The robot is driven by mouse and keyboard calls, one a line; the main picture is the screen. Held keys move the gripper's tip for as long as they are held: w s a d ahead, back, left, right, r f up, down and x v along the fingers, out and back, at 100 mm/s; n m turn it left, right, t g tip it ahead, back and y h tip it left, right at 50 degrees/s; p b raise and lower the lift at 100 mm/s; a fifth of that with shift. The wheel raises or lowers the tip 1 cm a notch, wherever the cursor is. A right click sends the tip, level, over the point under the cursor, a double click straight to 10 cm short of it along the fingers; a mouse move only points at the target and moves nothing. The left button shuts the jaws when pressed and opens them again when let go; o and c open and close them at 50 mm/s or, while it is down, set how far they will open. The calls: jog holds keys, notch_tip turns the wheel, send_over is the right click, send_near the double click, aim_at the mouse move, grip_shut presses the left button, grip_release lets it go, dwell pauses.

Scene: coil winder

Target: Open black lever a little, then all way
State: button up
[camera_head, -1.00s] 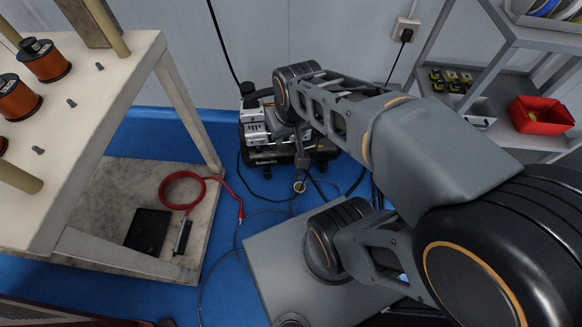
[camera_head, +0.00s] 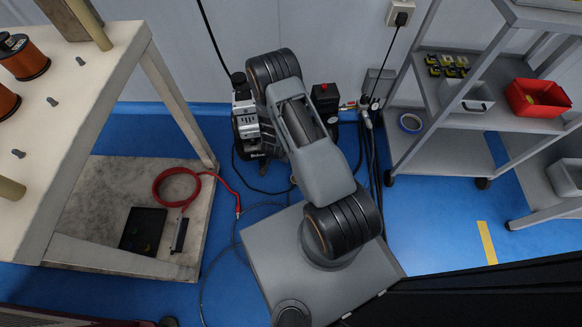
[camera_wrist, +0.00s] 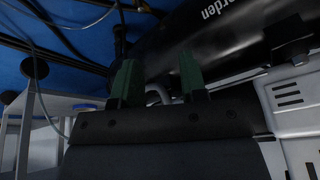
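The compressor (camera_head: 245,125) stands on the floor by the back wall, mostly covered by my arm in the head view. In the wrist view its black tank (camera_wrist: 225,40) with white lettering fills the top right. A black box with a red knob (camera_head: 324,97) and metal fittings (camera_head: 352,105) show at its right. My gripper (camera_wrist: 158,82) has its two green fingers apart just before the tank, with a small shiny metal piece behind the gap. I cannot make out the black lever for certain in either view. My arm hides the gripper in the head view.
A workbench (camera_head: 105,75) with copper spools stands on the left, a red cable (camera_head: 178,185) on its lower shelf. A grey shelf rack (camera_head: 440,140) with a red bin (camera_head: 537,97) stands on the right. Hoses and cables run around the compressor. Blue floor is free at right.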

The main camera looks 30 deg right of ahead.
jog(key=shift+m+h, duration=0.3)
jog(key=shift+h, duration=0.1)
jog(key=s+b+x, duration=0.1)
jog(key=b+x, duration=0.1)
jog(key=x, duration=0.3)
jog(key=s+b+x, duration=0.1)
jog(key=b+x, duration=0.1)
jog(key=x, duration=0.4)
jog(key=s+f+b+x, duration=0.1)
jog(key=b+x, duration=0.1)
jog(key=x, duration=0.4)
jog(key=shift+s+d, duration=0.15)
jog(key=shift+s, duration=0.2)
jog(key=shift+c, duration=0.4)
grip_shut()
